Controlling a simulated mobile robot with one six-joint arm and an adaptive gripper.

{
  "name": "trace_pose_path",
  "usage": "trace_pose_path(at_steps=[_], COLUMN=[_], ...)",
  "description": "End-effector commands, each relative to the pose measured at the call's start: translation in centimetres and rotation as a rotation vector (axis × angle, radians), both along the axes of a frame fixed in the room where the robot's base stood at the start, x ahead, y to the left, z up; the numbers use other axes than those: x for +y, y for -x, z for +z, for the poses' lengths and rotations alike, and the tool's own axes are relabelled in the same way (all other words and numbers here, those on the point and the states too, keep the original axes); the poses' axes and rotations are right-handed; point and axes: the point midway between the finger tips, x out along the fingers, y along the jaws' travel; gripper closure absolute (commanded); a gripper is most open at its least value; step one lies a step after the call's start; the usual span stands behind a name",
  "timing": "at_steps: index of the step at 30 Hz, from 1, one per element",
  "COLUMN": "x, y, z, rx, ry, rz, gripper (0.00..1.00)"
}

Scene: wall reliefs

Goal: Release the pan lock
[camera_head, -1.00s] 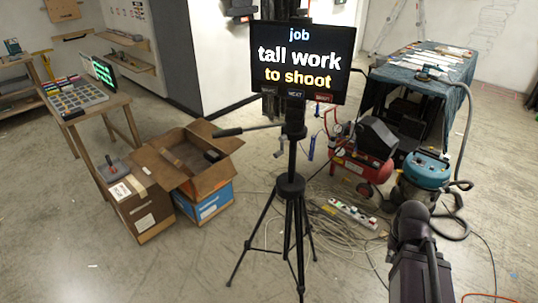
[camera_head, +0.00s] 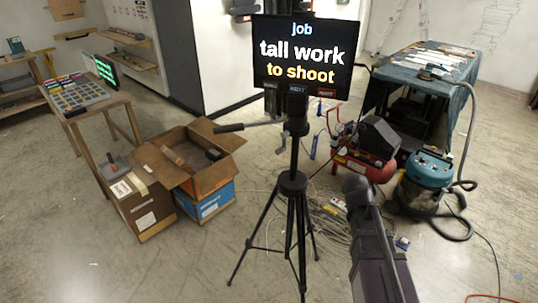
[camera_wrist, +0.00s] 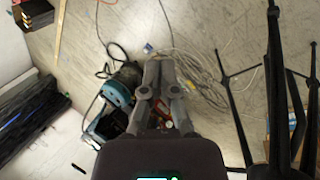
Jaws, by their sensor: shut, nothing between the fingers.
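A black tripod (camera_head: 292,185) stands in the middle of the head view and carries a screen (camera_head: 303,60) reading "job tall work to shoot". Under the screen is the tripod head (camera_head: 297,122), with a pan handle (camera_head: 230,128) pointing left and a small crank (camera_head: 281,148) below. I cannot tell which small part is the pan lock. My gripper (camera_wrist: 158,64) is shut and empty in the wrist view, apart from the tripod (camera_wrist: 275,90), which is to its right. In the head view my arm is right of the tripod legs.
Open cardboard boxes (camera_head: 190,165) stand left of the tripod. A red compressor (camera_head: 362,160), a blue vacuum (camera_head: 428,180) and a cloth-covered table (camera_head: 420,75) are on the right. Cables and a power strip lie behind my arm. Floor in front is clear.

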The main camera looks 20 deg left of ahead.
Motion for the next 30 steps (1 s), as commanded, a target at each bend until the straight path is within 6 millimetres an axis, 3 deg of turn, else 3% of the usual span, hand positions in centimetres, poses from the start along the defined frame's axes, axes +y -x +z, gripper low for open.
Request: trace_pose_path(at_steps=[6,16,23,30], x=[5.6,15.6,24.1,33.9], y=[-3.4,-6.4,-7.0,-5.8], z=[0.9,3.7,6.2,9.1], rx=[-0.048,-0.154,-0.255,-0.384], ry=[0.189,0.463,0.646,0.829], rz=[0.141,0.331,0.453,0.563], gripper=[1.0,1.0,1.0,1.0])
